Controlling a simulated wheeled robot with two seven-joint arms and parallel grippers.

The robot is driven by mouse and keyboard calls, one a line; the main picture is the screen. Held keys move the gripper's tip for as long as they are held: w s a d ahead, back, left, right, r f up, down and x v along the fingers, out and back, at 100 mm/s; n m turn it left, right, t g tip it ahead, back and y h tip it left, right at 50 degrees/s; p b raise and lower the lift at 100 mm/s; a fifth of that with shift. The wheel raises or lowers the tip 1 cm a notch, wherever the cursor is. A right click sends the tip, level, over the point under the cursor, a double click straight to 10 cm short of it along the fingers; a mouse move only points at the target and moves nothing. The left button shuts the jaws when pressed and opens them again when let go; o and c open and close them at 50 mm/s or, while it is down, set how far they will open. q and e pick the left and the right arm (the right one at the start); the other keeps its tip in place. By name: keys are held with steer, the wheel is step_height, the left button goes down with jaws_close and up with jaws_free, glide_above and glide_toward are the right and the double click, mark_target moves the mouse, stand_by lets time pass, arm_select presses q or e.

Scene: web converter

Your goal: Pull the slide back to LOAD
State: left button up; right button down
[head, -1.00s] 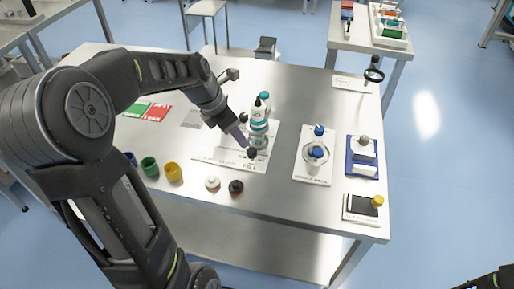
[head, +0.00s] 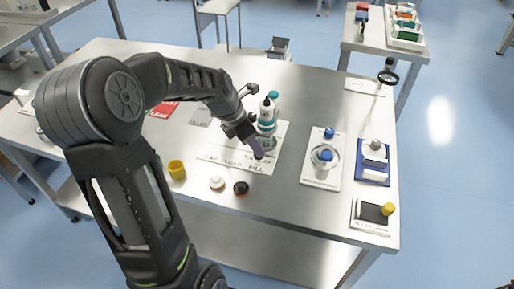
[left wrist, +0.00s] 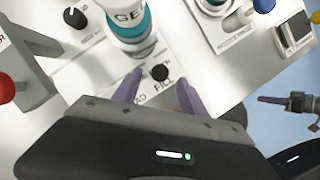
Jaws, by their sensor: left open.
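The station plate (head: 215,148) lies on the steel table, with CAP, LOAD and FILL printed along its front. A white and teal bottle (head: 267,112) stands upright on it and also shows in the left wrist view (left wrist: 133,22). The slide's small black knob (left wrist: 160,72) is near the word FILL. My left gripper (left wrist: 158,82) is open, its purple fingertips on either side of the knob; I cannot tell if they touch it. In the head view my left gripper (head: 257,149) hides part of the plate. My right gripper (left wrist: 262,99) shows only small at the left wrist view's right edge.
A white cap (head: 217,183), a black cap (head: 240,188) and a yellow cup (head: 177,170) stand near the table's front edge. To the right are a white station plate (head: 306,170), a blue tray (head: 372,181) and a device with a yellow knob (head: 372,212).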

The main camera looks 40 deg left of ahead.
arm_select(q)
steer(key=shift+x, duration=1.75)
steer(key=shift+c, duration=0.2)
jaws_close()
steer(key=shift+a, duration=0.1)
